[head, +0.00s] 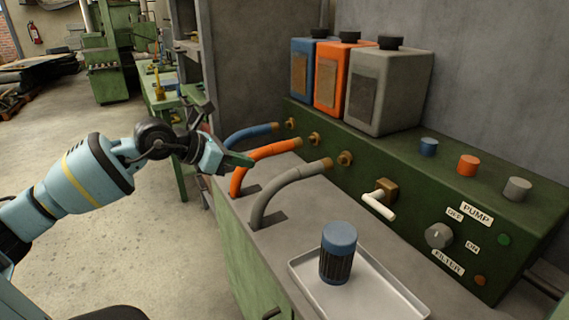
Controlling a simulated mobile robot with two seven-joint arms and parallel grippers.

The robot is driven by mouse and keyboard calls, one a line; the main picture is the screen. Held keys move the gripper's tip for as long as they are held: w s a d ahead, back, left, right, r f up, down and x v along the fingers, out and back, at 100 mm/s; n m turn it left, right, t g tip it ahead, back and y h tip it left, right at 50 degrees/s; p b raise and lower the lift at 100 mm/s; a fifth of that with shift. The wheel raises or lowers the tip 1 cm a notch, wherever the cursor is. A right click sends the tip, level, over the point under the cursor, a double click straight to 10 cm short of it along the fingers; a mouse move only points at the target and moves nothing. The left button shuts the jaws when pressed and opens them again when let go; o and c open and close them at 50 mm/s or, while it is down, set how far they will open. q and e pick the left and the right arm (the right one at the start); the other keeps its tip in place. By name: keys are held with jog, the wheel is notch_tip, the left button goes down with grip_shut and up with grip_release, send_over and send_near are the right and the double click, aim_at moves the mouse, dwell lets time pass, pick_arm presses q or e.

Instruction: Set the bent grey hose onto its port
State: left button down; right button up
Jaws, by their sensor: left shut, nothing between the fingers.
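The bent grey hose (285,188) rises from a slot in the grey bench top and arches right to a brass end (327,163). That end is close to the brass port (345,158) on the green panel; a small gap seems to lie between them. My left gripper (240,161) is shut and empty. It hangs at the left edge of the bench, near the orange hose (262,156) and left of the grey hose, apart from the grey one. My right gripper is not in view.
A blue hose (250,133) lies behind the orange one. Grey, orange and blue canisters stand on the green panel (400,165). A white-handled valve (380,200) sticks out right of the port. A tray (375,296) with a blue-capped filter (338,252) sits in front.

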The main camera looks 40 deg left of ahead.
pick_arm(q)
jog(key=w, duration=0.1)
jog(key=p, duration=0.2)
send_near(296, 169)
jog(key=x, duration=0.5)
jog(key=shift+a, duration=0.15)
jog(key=shift+w+d+f, duration=0.1)
jog(key=shift+w+d, duration=0.15)
jog(key=shift+w, duration=0.35)
